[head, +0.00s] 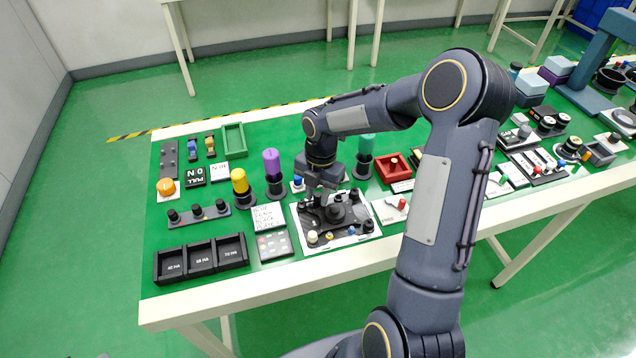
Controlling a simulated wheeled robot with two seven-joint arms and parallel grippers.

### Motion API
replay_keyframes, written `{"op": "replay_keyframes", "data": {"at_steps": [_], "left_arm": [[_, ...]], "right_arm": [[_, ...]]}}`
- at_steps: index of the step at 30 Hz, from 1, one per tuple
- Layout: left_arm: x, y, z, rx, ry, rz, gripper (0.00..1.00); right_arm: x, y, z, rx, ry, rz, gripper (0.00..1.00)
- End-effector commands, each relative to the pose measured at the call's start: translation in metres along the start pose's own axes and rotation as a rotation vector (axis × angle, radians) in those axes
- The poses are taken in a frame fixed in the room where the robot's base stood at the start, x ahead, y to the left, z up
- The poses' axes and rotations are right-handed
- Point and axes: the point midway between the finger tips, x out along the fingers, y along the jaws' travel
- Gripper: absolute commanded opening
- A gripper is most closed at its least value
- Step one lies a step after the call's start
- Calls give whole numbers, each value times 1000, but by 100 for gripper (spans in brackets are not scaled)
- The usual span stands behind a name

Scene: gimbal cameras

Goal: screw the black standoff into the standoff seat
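My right gripper (321,192) points down over the back left part of a white-edged board (308,246) with a dark assembly on it. A round black part (336,212) stands in the middle of the assembly. Small cream, yellow and blue pieces sit along its front edge, and a black knob-like piece (368,226) is at its right. The gripper's fingertips are small and dark against dark parts, so I cannot tell whether they hold the black standoff. I cannot make out the standoff or its seat with certainty. My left gripper is not in view.
Left of the board are a black three-bin tray (201,271), a grey button pad (273,245), and yellow (240,183) and purple (272,165) cylinders. A red tray (391,170) is to the right. My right arm hides part of the green table.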

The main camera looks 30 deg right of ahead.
Motion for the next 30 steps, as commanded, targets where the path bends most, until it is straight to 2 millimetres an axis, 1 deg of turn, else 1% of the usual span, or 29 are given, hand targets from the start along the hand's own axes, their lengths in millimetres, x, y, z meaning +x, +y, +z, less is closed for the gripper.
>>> {"op": "replay_keyframes", "data": {"at_steps": [3, 9, 10, 15, 16, 20, 22, 30], "left_arm": [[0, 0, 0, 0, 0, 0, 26], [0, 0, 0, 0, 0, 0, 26], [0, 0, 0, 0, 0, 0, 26], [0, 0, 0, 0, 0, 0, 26], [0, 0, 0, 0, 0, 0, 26], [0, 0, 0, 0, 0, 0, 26], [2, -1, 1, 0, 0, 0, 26], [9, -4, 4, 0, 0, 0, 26]], "right_arm": [[4, 0, 0, 0, 0, -1, 27], [4, 0, 0, 0, 0, 0, 27], [4, 0, 0, 0, 0, 0, 25], [4, 0, 0, 0, 0, 0, 3], [4, 0, 0, 0, 0, 0, 0], [4, 0, 0, 9, 0, 1, 0], [5, 0, 0, 48, -1, 6, 0], [6, -1, 0, 322, -1, 39, 0]]}}
